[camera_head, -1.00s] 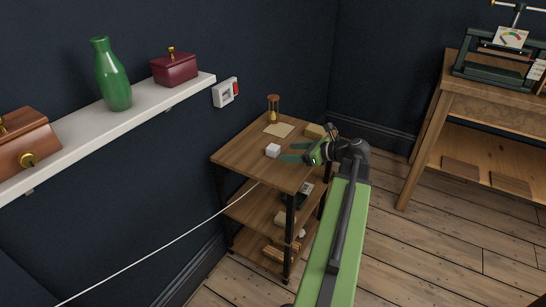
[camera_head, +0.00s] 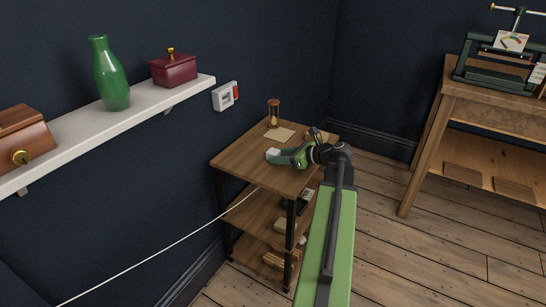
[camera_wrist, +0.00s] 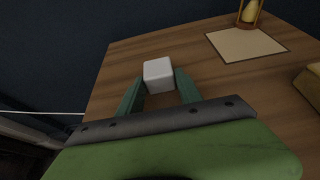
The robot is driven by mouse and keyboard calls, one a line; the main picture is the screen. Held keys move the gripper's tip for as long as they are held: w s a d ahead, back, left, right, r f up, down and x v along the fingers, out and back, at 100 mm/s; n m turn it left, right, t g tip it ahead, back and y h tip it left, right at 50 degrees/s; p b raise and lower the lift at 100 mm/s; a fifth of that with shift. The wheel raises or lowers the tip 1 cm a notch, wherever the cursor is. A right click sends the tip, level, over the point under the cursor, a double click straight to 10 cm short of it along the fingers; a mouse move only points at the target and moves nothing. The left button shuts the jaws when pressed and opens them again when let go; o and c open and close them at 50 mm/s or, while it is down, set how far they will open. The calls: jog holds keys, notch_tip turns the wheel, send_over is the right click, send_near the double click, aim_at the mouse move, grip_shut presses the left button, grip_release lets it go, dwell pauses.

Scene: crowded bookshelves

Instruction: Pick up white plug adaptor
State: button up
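The white plug adaptor (camera_head: 273,152) is a small white block on the top of the wooden shelf unit (camera_head: 240,158). In the wrist view the adaptor (camera_wrist: 158,75) sits between the tips of my two green fingers. My gripper (camera_wrist: 160,88) is open, with one finger on each side of the block. The fingers look close to its sides, and I cannot tell whether either touches it. In the head view my gripper (camera_head: 283,156) reaches in from the right and partly covers the adaptor.
A paper sheet (camera_wrist: 246,44) and an hourglass (camera_wrist: 250,12) stand behind on the same top. A yellowish block (camera_wrist: 312,84) lies to the right. A wall socket (camera_head: 225,96) and a white shelf (camera_head: 130,122) are on the wall. A white cable (camera_head: 160,246) runs low at left.

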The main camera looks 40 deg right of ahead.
grip_shut()
jog(key=shift+r, duration=0.1)
jog(key=shift+r+p, duration=0.25)
jog(key=shift+p, duration=0.1)
notch_tip(320, 180, up, 4)
jog(key=p, duration=0.3)
jog(key=shift+f+p, duration=0.15)
jog(key=shift+p, duration=0.2)
jog(key=s+d+r+p, duration=0.5)
jog(key=d+r+p, duration=0.1)
jog(key=d, duration=0.4)
jog(key=shift+d+r+p, duration=0.3)
